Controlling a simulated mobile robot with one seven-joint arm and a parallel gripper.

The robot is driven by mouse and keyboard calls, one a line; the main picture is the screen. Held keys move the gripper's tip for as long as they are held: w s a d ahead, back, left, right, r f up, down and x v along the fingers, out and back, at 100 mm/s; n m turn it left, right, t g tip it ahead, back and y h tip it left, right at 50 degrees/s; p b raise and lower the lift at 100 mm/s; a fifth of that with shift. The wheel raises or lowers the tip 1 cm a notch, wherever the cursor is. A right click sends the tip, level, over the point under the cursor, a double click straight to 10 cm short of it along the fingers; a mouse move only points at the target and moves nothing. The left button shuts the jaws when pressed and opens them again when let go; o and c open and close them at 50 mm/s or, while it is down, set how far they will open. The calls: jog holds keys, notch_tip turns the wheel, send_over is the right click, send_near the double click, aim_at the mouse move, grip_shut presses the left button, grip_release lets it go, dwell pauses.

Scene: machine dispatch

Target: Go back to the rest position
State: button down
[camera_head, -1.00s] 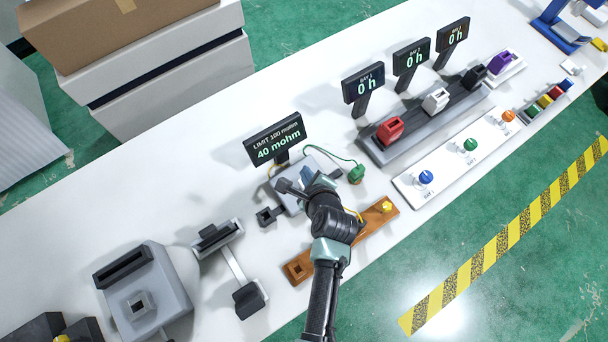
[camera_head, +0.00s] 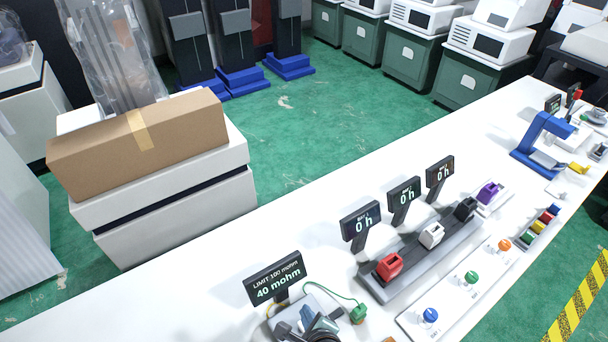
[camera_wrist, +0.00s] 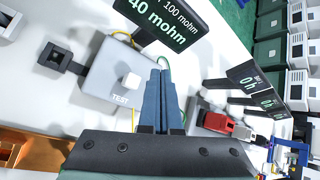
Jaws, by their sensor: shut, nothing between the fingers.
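My gripper (camera_wrist: 162,98) is in the wrist view, its two blue-grey fingers together with nothing between them. It is above the bench beside the grey tester box (camera_wrist: 118,80) marked TEST, which has a white button on top. In the head view only the top of my gripper (camera_head: 318,322) shows at the bottom edge, over the tester; the rest of the arm is cut off. The tester's display (camera_head: 275,278) reads 40 mohm with a limit of 100 mohm. A green connector (camera_head: 358,313) on a green cable lies to the right of my gripper.
A grey rack (camera_head: 405,268) holds red, white and black blocks, with displays reading 0 h behind it. A panel (camera_head: 455,300) with blue, green and orange knobs lies in front. A cardboard box (camera_head: 140,145) sits on white crates at the left. The bench's back left is clear.

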jog(key=w+d+r+n+t+b, duration=0.1)
jog(key=w+r+n+t, duration=0.15)
jog(key=w+r, duration=0.45)
jog(key=w+d+r+n+t+b, duration=0.15)
jog(key=w+r+n, duration=0.25)
jog(key=r, duration=0.7)
notch_tip(320, 180, up, 18)
jog(key=w+a+n+t+h+b, duration=0.1)
jog(key=w+a+n+t, duration=0.1)
jog(key=n+t, duration=0.4)
jog(key=s+r+n+t+b, duration=0.1)
jog(key=s+r+n+t, duration=0.2)
jog(key=s+r, duration=0.3)
jog(key=s+r+n+t+h+b, duration=0.1)
jog(key=s+r+n, duration=0.3)
jog(key=r, duration=1)
jog(key=s+a+r+n+t+b, duration=0.1)
jog(key=s+r+n+t, duration=0.3)
jog(key=s+r, duration=0.4)
notch_tip(320, 180, up, 2)
jog(key=shift+r+t, duration=0.15)
jog(key=shift+t, duration=0.15)
jog(key=shift+n, duration=0.25)
jog(key=shift+b, duration=0.35)
